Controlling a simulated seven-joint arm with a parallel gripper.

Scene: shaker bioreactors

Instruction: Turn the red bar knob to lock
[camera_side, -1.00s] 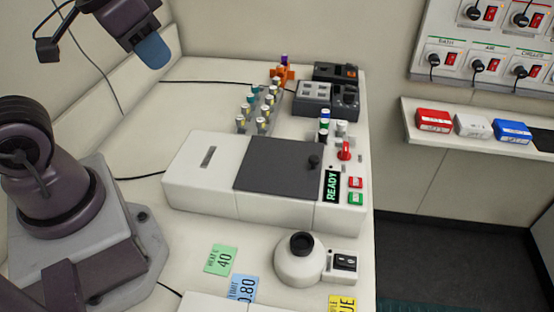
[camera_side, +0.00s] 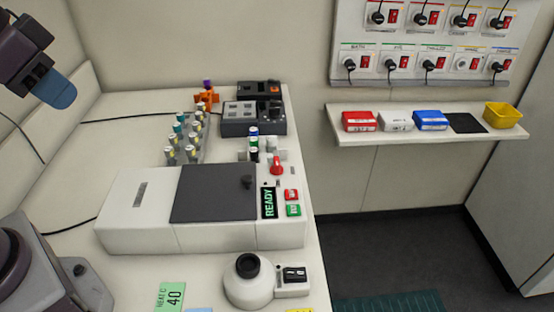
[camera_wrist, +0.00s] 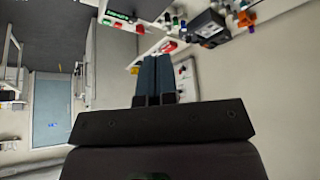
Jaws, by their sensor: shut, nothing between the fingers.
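The red bar knob (camera_side: 277,166) is on the right end panel of the white machine (camera_side: 135,215), above the red and green buttons, in the side view. Its bar looks roughly upright in the picture. The READY display (camera_side: 269,203) is lit green below it. My gripper (camera_side: 62,92) is at the upper left of the side view, raised and well away from the knob. In the wrist view my blue fingers (camera_wrist: 155,75) are together with nothing between them.
A rack of vials (camera_side: 186,140) and a dark grey device (camera_side: 254,120) stand behind the machine. A round white device (camera_side: 249,282) sits in front. A wall shelf (camera_side: 425,138) at right holds coloured boxes. The space above the machine is clear.

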